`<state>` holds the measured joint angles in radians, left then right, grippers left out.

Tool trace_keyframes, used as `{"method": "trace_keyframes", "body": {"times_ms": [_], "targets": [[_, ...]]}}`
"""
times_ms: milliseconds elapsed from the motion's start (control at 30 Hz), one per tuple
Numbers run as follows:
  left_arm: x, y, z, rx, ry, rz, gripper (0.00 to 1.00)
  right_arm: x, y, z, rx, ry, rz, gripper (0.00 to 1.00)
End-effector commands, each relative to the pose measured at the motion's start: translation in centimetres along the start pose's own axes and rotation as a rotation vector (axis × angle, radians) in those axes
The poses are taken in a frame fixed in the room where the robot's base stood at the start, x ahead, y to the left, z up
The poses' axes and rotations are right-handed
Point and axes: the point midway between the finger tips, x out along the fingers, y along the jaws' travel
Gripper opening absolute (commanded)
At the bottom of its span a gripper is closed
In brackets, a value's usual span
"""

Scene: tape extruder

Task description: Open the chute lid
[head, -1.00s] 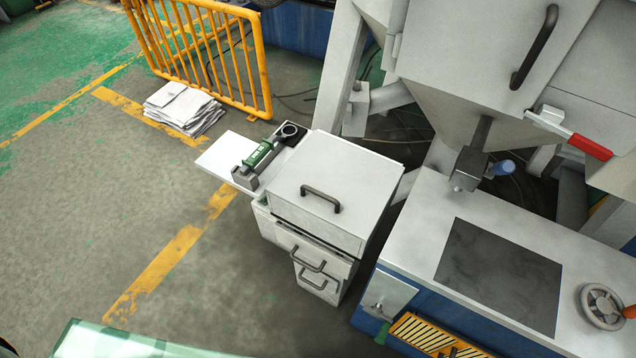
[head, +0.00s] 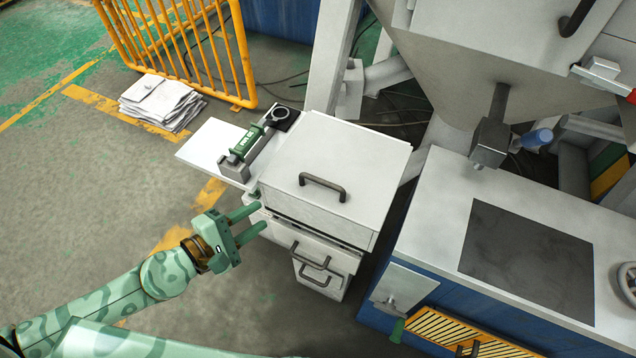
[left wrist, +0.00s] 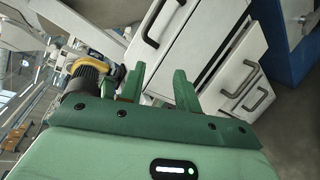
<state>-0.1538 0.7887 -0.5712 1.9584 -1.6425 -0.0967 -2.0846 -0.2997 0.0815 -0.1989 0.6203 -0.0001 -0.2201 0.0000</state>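A light grey lid (head: 352,160) with a dark bar handle (head: 322,186) tops the small cabinet in the middle of the head view, and it is shut. No label marks it as the chute lid. My left gripper (head: 262,217) is at the cabinet's left side, pointing toward it, with its two green fingers apart and nothing between them. In the left wrist view the open gripper (left wrist: 158,82) is in front of the cabinet, with the dark lid handle (left wrist: 152,24) beyond the fingers. My right gripper is not in view.
Cabinet drawers (head: 320,262) with handles sit below the lid. A green-handled tool (head: 252,138) lies beside the cabinet on a side shelf (head: 208,150). A large grey hopper (head: 490,70) and a blue-sided machine (head: 440,225) stand at right. Open floor (head: 70,210) lies at left.

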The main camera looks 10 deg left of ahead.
Motion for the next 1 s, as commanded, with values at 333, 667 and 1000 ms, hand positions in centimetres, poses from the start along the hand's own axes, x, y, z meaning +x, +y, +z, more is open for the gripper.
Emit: {"method": "trace_keyframes", "body": {"times_ms": [333, 667, 1000], "targets": [[1.4, 1.9, 3.9, 0.404, -0.09, 0.043, 0.33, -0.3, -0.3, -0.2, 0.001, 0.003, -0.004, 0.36], [9.6, 1.9, 4.5, 0.397, -0.089, 0.042, 0.33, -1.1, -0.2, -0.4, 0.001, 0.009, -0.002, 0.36], [15.4, 1.8, 5.0, 0.396, -0.09, 0.038, 0.33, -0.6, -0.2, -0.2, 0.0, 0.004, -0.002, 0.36]]}}
